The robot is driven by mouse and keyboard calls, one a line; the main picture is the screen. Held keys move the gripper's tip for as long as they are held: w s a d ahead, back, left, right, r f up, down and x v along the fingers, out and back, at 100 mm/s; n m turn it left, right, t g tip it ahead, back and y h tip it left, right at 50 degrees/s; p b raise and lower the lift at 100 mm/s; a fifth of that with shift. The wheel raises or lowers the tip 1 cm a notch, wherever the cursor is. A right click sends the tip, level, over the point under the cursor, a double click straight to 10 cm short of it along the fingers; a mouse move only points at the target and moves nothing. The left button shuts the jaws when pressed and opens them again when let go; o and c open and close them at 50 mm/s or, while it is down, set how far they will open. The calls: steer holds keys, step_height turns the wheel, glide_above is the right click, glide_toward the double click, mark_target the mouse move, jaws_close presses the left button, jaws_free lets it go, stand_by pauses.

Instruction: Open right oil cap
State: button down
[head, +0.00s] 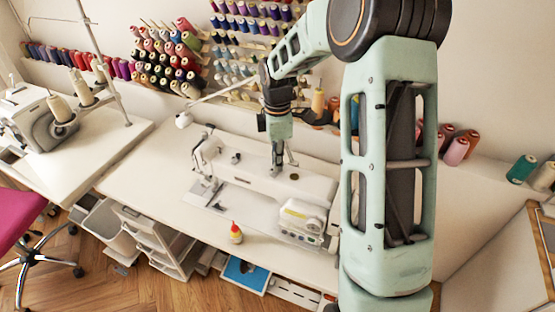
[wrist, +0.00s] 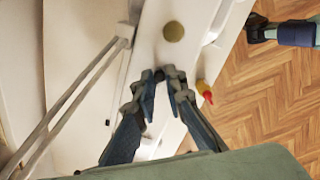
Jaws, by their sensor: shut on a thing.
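The white sewing machine (head: 313,189) stands on the white table, and its top surface also shows in the wrist view (wrist: 185,12). My gripper (head: 276,172) points down at the machine's top. In the wrist view, its fingertips (wrist: 166,73) are close together at the machine's top. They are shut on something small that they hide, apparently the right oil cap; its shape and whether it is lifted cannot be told. A round brownish-olive disc (head: 294,177) lies flat on the machine's top just right of my gripper; the wrist view shows it beyond the fingertips (wrist: 173,31).
A small bottle with a red tip (head: 236,233) stands in front of the machine. A thin thread stand (wrist: 78,100) runs along the left of the wrist view. Thread spools (head: 170,60) fill the back wall. The table (head: 150,190) left of the machine is clear.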

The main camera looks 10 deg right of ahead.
steer(key=shift+n, duration=0.3)
steer(key=c, duration=2)
jaws_free()
steer(key=shift+r, duration=0.1)
step_height(320, 180, up, 12)
steer(key=shift+f, duration=0.1)
steer(key=shift+s, duration=0.1)
